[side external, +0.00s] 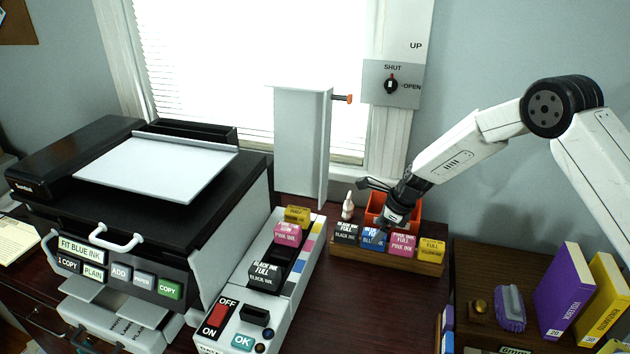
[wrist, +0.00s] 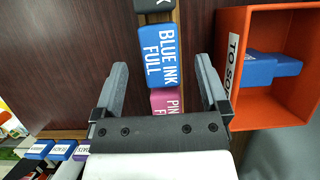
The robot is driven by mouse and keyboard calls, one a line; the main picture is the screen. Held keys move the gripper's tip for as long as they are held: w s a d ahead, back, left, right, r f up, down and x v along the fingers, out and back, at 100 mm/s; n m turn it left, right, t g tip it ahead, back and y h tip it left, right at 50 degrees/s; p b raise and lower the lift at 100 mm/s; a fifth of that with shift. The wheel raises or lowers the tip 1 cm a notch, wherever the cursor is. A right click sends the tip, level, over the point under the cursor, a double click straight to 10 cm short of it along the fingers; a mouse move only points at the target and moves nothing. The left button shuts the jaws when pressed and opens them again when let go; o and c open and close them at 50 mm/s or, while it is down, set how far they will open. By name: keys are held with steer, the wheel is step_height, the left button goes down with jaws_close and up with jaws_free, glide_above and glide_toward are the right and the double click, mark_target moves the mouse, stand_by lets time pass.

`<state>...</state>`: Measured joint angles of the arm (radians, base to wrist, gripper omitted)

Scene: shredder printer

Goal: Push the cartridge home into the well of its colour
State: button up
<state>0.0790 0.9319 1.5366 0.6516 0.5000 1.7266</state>
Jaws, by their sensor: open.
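The blue cartridge labelled BLUE INK FULL (wrist: 162,56) stands in a wooden rack (side external: 400,262), between a black cartridge (side external: 346,233) and a pink one (side external: 403,245). The long ink unit (side external: 312,262) holds yellow (side external: 297,213), pink (side external: 287,233) and black (side external: 266,275) cartridges, with a dark gap between pink and black.
An orange bin (side external: 377,203) behind the rack holds a blue block (wrist: 268,68). A yellow cartridge (side external: 432,249) ends the rack. A small white bottle (side external: 348,205) stands nearby. The printer (side external: 140,220) is left; dark table lies bare between ink unit and rack.

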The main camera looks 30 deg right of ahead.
steer(key=shift+x, duration=1.45)
jaws_close()
steer(key=shift+r, duration=0.1)
steer(key=shift+r, duration=4.95)
